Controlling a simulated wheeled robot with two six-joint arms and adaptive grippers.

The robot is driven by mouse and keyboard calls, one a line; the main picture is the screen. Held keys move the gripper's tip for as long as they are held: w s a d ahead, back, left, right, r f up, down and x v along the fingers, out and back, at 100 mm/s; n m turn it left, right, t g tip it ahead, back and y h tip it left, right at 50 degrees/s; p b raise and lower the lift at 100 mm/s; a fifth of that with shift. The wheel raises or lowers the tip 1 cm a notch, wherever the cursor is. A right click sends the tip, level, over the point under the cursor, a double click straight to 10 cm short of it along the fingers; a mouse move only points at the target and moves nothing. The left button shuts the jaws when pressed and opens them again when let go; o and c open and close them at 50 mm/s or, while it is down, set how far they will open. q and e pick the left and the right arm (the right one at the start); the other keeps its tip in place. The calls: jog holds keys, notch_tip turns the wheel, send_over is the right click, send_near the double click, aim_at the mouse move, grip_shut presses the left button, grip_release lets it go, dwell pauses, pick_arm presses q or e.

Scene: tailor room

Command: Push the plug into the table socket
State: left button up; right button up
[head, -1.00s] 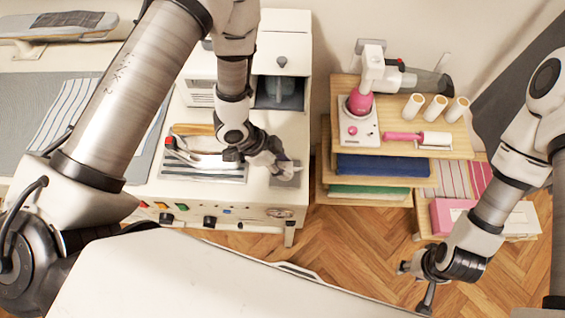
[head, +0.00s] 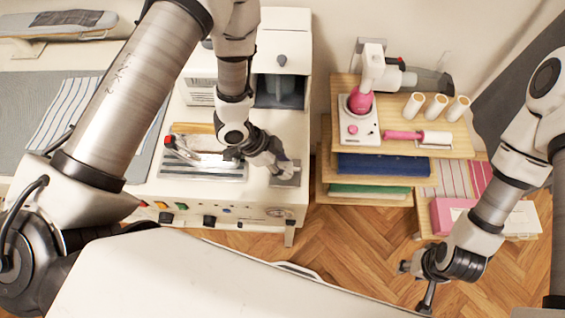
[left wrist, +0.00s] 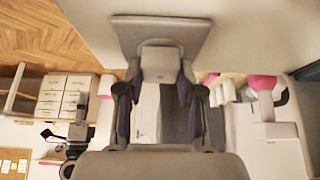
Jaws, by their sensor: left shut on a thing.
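The grey table socket (head: 289,179) is a square plate at the front right of the white ironing table. It also fills the top middle of the left wrist view (left wrist: 185,28). My left gripper (head: 277,160) is right over it. In the left wrist view, both dark fingers are shut on a pale plug (left wrist: 160,60), whose front end is against or just off the plate. The pins are hidden, so I cannot tell how deep it sits. My right gripper (head: 415,284) hangs apart at the lower right, fingers spread and empty.
A control panel (head: 210,215) runs along the table's front. A wooden shelf (head: 440,140) with spools and a pink-and-white machine (head: 359,125) stands to the right, over open floor.

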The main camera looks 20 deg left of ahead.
pick_arm(q)
jog(key=shift+f, duration=0.25)
jog(key=o, duration=1.1)
jog(key=shift+o, duration=0.2)
jog(key=shift+r, duration=0.1)
jog(key=v, duration=1.1)
jog(key=shift+a+r, duration=0.25)
jog(key=shift+r, duration=0.1)
jog(key=shift+s, duration=0.1)
